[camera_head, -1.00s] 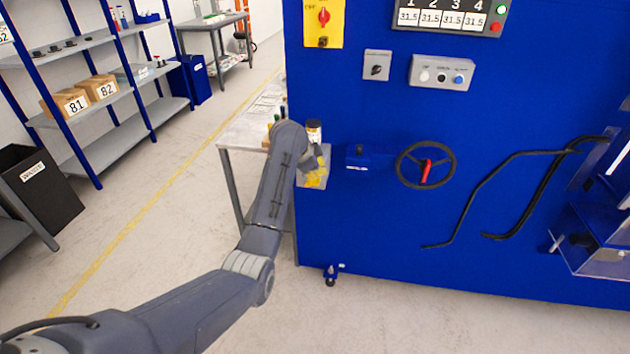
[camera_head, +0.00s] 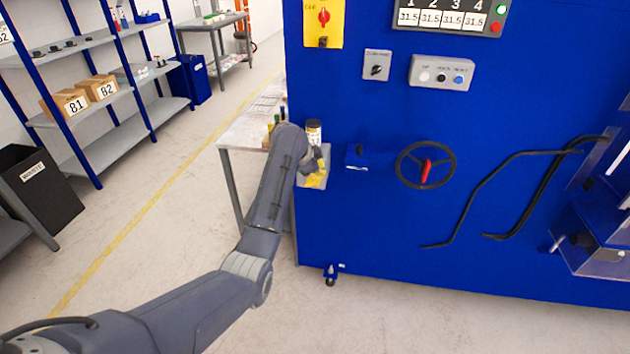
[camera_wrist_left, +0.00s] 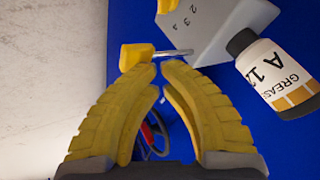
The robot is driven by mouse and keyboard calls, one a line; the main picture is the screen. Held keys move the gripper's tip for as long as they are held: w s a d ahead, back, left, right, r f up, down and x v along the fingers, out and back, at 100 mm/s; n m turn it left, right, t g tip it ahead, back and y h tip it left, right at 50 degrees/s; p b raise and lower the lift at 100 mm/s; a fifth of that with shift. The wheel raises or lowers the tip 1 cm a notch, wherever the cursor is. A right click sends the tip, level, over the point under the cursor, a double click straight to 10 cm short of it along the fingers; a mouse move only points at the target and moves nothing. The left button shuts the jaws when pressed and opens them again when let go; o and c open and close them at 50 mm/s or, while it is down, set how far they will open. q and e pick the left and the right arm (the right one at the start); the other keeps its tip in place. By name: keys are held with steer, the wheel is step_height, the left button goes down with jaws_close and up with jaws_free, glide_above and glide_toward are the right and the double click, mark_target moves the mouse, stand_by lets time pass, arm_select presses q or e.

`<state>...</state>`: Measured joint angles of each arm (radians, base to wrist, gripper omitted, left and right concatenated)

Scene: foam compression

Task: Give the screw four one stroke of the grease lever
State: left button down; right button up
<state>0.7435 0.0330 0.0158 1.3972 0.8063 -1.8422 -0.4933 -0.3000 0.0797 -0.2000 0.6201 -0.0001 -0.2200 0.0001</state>
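The grease lever is a metal rod with a yellow block grip (camera_wrist_left: 136,57) in the left wrist view. It comes out of a light grey box (camera_wrist_left: 232,25) marked with digits including 2, 3 and 4. A dark grease bottle (camera_wrist_left: 275,75) with a white label stands at the box; it also shows in the head view (camera_head: 314,133). My left gripper (camera_wrist_left: 163,66) has its yellow fingertips close together with a narrow gap, just below the rod and beside the grip. Contact cannot be told. Nothing shows between the fingers. My right gripper is out of view.
The blue machine panel (camera_head: 370,230) carries a handwheel (camera_head: 425,165) with a red handle, a small blue block (camera_head: 357,156), a display with four readings (camera_head: 440,18) and black bent bars (camera_head: 500,185). A table (camera_head: 235,140) stands behind my left arm.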

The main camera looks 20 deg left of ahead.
arm_select(q)
steer(key=shift+f, duration=1.2)
stand_by(1.3)
steer(key=shift+r, duration=1.8)
steer(key=shift+r, duration=0.1)
steer(key=shift+r, duration=2.4)
